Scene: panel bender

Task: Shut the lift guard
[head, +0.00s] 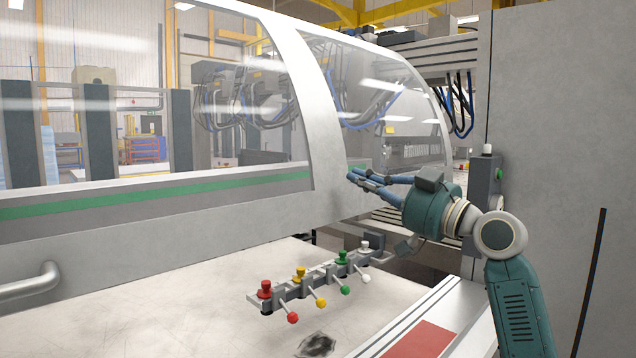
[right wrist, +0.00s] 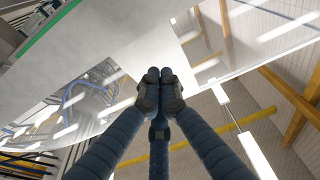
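The lift guard is a large curved grey frame (head: 312,95) with clear windows. It spans the head view from the left edge to right of centre, with a green stripe along its lower part. Its lower edge appears raised above the pale table. A grey bar handle (head: 30,283) shows at its lower left. My right gripper (head: 352,176) is in front of the guard's right part, its fingertips together with nothing seen between them. In the right wrist view, the shut fingers (right wrist: 160,78) overlap the guard (right wrist: 180,40); contact cannot be told. My left gripper is not in view.
A rail with red, yellow, green and white knobs (head: 300,279) stands over the pale table (head: 190,305), below the guard. A tall grey cabinet wall (head: 565,130) rises on the right. A control box with a green button (head: 498,173) is beside my right arm.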

